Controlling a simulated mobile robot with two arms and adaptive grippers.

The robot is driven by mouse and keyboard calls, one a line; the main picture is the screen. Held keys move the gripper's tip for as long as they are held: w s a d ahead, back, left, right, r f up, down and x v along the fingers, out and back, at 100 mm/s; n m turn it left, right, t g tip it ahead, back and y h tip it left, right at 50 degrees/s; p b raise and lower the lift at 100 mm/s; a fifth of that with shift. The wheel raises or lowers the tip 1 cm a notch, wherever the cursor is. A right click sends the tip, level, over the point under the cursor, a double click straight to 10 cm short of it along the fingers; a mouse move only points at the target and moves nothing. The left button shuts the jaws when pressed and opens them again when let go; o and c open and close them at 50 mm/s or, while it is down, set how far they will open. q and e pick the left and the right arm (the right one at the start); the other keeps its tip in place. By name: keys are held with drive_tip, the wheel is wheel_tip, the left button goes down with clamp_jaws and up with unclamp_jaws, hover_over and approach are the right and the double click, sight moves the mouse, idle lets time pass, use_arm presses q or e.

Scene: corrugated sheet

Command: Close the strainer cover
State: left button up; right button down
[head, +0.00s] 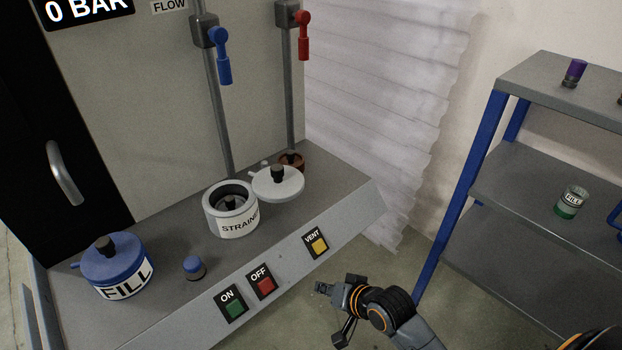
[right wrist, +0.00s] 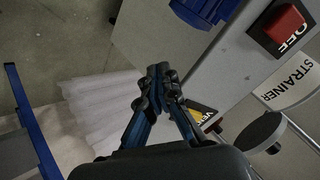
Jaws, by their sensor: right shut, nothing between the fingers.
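The strainer (head: 231,208) is a white round pot with a label on the grey bench, and its top is open. Its white cover (head: 278,182) with a black knob is swung out to the right side of the pot. In the right wrist view the strainer (right wrist: 290,88) and the cover (right wrist: 258,142) show at the right. My right gripper (head: 322,288) is in front of the bench, below the vent button and apart from the cover. In the right wrist view its fingertips (right wrist: 158,72) are together with nothing between them. My left gripper is not in view.
A blue-lidded fill pot (head: 113,266) and a small blue cap (head: 194,268) stand on the bench's left. On, off (head: 263,284) and vent (head: 318,243) buttons line its front. Blue (head: 224,56) and red (head: 303,36) valve handles hang above. A shelf (head: 540,190) stands at right.

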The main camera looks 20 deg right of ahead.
drive_tip(key=w+d+r+m+t+y, duration=0.1)
drive_tip(key=w+r+m+t+y, duration=0.3)
drive_tip(key=r, duration=0.6)
drive_tip(key=m+t+h, duration=0.2)
drive_tip(key=m+t, duration=0.2)
drive_tip(key=m, duration=0.2)
approach(292, 179)
drive_tip(key=w+d+r, duration=0.3)
drive_tip(key=w+a, duration=0.1)
drive_tip(key=w, duration=0.1)
drive_tip(key=w+a+p, duration=0.1)
drive_tip(key=w+a, duration=0.1)
drive_tip(key=w+a+p, duration=0.1)
drive_tip(key=w+a, duration=0.1)
drive_tip(key=w, duration=0.1)
drive_tip(key=shift+w+a+r, duration=0.1)
drive_tip(key=shift+r, duration=0.05)
drive_tip(key=shift+s+a, duration=0.25)
drive_tip(key=shift+a, duration=0.05)
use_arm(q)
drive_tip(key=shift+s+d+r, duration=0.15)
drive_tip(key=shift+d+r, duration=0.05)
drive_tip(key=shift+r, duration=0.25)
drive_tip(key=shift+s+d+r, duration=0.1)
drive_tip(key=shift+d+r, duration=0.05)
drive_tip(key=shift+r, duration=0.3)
